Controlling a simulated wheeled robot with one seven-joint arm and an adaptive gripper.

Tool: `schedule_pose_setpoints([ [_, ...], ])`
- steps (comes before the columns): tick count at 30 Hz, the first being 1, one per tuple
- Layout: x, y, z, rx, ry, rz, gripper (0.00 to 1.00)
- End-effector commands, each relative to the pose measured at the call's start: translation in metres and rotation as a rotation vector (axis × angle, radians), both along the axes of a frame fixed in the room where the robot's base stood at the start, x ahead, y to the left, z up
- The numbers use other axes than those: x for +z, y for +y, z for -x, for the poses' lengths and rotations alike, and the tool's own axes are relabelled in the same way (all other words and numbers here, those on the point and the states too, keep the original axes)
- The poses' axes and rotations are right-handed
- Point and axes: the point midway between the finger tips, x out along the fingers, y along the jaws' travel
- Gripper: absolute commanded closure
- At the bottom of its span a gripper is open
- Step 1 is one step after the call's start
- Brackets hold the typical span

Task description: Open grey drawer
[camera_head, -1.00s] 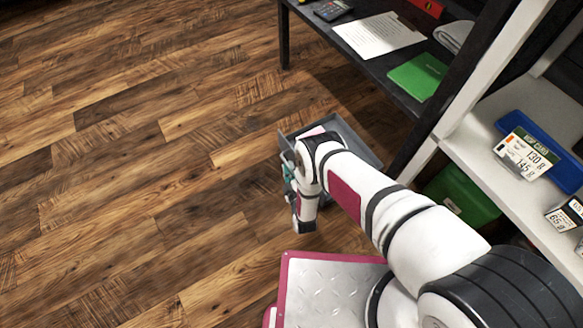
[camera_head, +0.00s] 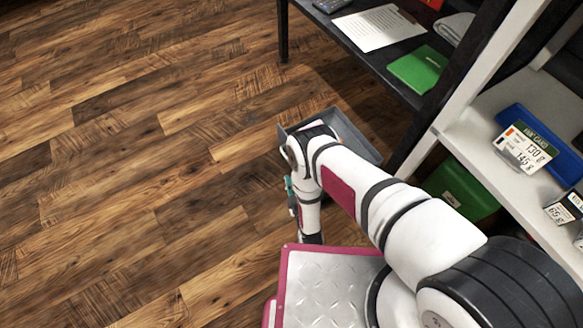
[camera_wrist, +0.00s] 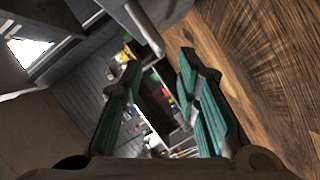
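The grey drawer (camera_head: 357,140) stands out from under the dark table in the head view, its open top showing. My arm covers its near left part. My gripper (camera_head: 289,186) is partly hidden beside the drawer's near left side, with a bit of teal finger showing. In the wrist view my gripper (camera_wrist: 158,68) has its teal fingers apart with a gap between them. A light grey bar (camera_wrist: 145,28), perhaps the drawer's handle, lies just beyond the fingertips. I see nothing held, and cannot tell whether the fingers touch the bar.
The dark table (camera_head: 350,45) holds a paper sheet (camera_head: 380,27) and a green booklet (camera_head: 418,68). A white shelf (camera_head: 480,140) with a blue tray (camera_head: 540,145) stands at right, with a green bin (camera_head: 460,190) below. The wood floor at left is clear.

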Motion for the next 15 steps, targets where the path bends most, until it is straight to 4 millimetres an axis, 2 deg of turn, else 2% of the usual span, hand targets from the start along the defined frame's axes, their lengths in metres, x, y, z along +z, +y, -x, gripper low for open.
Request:
schedule_pose_setpoints([
  [1,0.001,-0.002,0.009,0.002,0.003,0.000,0.70],
  [6,0.006,-0.008,0.029,0.001,0.002,0.000,0.70],
  [15,0.009,-0.011,0.038,0.000,0.000,-0.001,0.70],
])
